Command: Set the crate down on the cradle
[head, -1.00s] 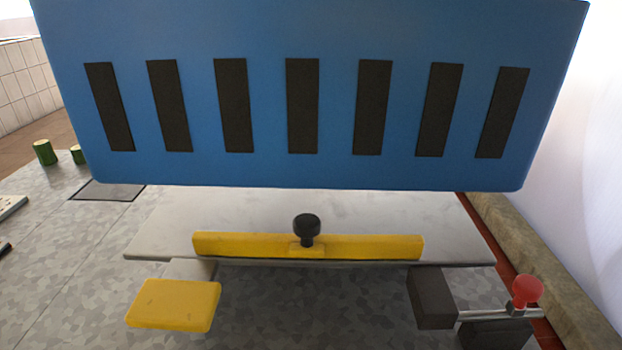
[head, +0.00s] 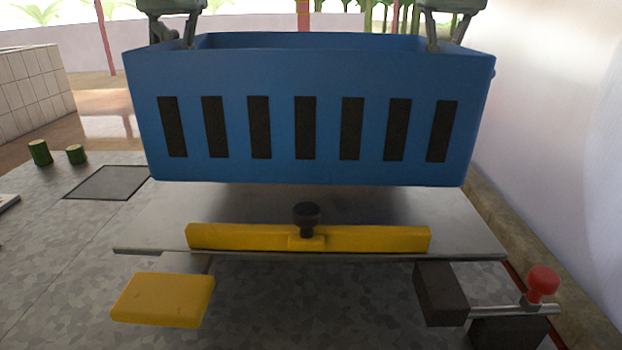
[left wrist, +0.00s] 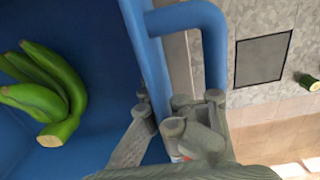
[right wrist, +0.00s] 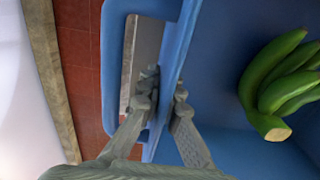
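The blue crate (head: 277,80) with dark slots hangs level above the grey cradle plate (head: 150,220); a shadow lies under it, and I cannot tell the exact gap. My left gripper (head: 190,38) and right gripper (head: 433,38) are at the crate's opposite side rims. In the left wrist view, the left gripper's fingers (left wrist: 160,108) straddle the crate wall beside a tubular handle (left wrist: 213,45). In the right wrist view, the right gripper's fingers (right wrist: 163,98) close on the opposite wall. Green bananas (left wrist: 50,90) lie inside; some also show in the right wrist view (right wrist: 280,85).
A yellow bar (head: 250,238) with a black knob (head: 306,213) runs along the plate's front. A yellow block (head: 163,299), dark block (head: 440,293) and red knob (head: 543,283) are in front. Green stubs (head: 40,152) stand left. A wall is close at right.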

